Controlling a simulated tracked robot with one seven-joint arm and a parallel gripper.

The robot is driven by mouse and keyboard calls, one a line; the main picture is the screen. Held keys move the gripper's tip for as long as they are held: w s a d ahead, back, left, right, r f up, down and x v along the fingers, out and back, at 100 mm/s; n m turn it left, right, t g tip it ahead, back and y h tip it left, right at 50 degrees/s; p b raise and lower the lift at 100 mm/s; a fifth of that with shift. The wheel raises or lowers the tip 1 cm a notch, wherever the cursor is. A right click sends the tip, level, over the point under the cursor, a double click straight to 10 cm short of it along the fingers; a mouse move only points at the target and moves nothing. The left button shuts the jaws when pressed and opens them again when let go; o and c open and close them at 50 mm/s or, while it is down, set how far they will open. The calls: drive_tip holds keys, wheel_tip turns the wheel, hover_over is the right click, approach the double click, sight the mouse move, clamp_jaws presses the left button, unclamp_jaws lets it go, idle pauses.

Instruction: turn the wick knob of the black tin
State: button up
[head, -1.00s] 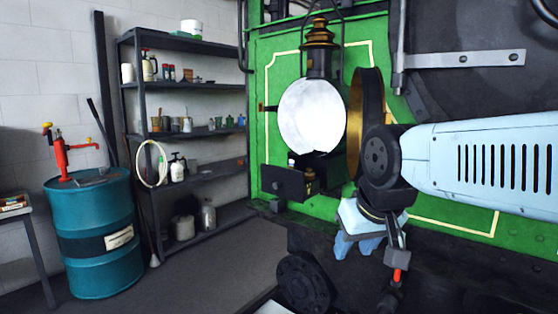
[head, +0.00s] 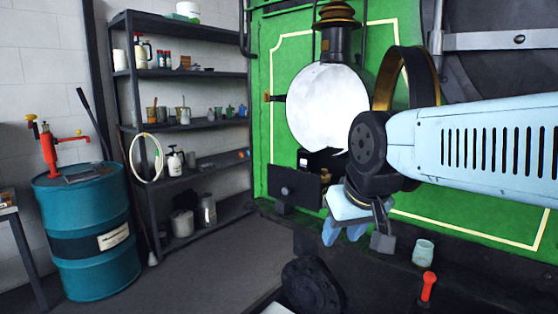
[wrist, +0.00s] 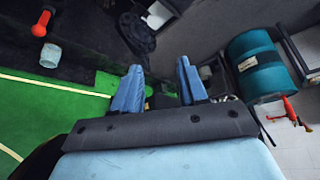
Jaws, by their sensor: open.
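The black tin (head: 296,188) sits low at the lamp, below its round white lens, with a flat dark front and a small round knob (head: 284,190) on it. A brass-coloured part (head: 325,175) shows behind that front. My gripper (head: 343,235) is open and empty, just right of and below the tin, apart from it. In the wrist view my two blue fingers (wrist: 159,72) are spread. Dark, partly yellowish shapes show between them, but I cannot tell the knob there.
The lamp (head: 328,105) has its round black door (head: 405,75) swung open at right, close to my arm. A glass (head: 423,251) and a red-handled lever (head: 428,287) stand on the dark ledge. A shelf (head: 185,75) and blue drum (head: 88,235) are at left.

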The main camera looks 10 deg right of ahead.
drive_tip(key=shift+o, duration=0.8)
drive_tip(key=shift+w, duration=0.1)
drive_tip(key=w+d+r+n+g, duration=0.1)
drive_tip(key=w+r+n, duration=0.3)
drive_tip(key=w, duration=0.5)
drive_tip(key=w+r+n+g, duration=0.1)
drive_tip(key=w+r+g, duration=0.1)
drive_tip(key=w+r, duration=0.5)
drive_tip(key=w+d+r+n+g, duration=0.1)
drive_tip(key=w+r+n, duration=0.25)
drive_tip(key=w, duration=0.65)
drive_tip(key=w+a+r+n+g, duration=0.1)
drive_tip(key=w+n+g, duration=0.15)
drive_tip(key=w, duration=0.75)
drive_tip(key=shift+t, duration=0.45)
drive_tip(key=f, duration=1.3)
drive_tip(key=shift+w+a, duration=0.15)
drive_tip(key=shift+a, duration=0.05)
drive_tip(key=shift+c, duration=0.5)
